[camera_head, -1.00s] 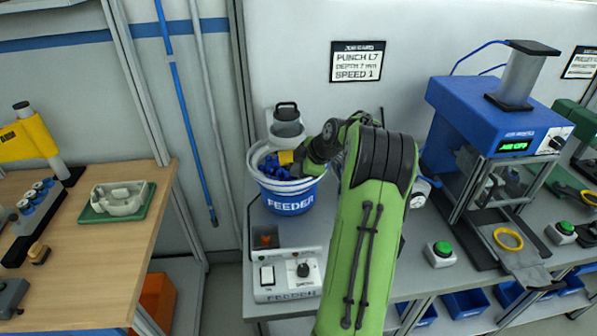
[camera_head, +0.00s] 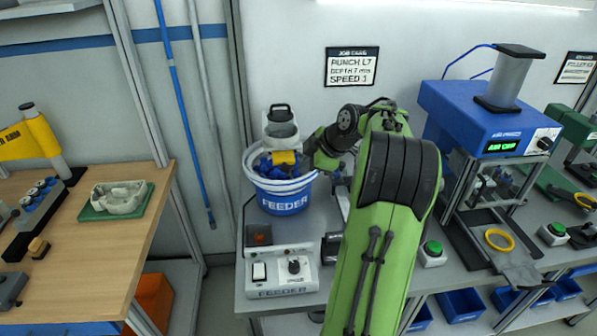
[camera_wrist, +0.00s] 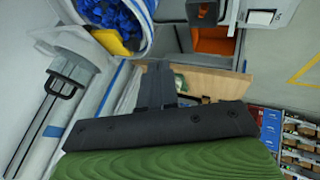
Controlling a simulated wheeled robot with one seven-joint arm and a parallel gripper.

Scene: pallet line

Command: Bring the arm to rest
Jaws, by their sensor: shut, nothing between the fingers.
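My green arm (camera_head: 385,220) is bent and raised, its black wrist joints (camera_head: 348,125) beside the feeder bucket. My gripper (camera_wrist: 158,78) shows in the wrist view as dark fingers together with nothing between them. In the head view its end is close to the bucket's right rim, and its fingertips cannot be made out. The feeder bucket (camera_head: 285,201) is white and blue, holds blue parts and has a yellow piece (camera_head: 284,157) at its rim. The bucket also shows at the top of the wrist view (camera_wrist: 148,25), apart from the fingers.
A feeder control box (camera_head: 282,272) stands below the bucket. A blue press (camera_head: 485,120) stands right, with a yellow ring (camera_head: 498,240) and green buttons on the bench. A wooden table (camera_head: 95,245) with a grey part on a green tray (camera_head: 115,203) is left, across a gap.

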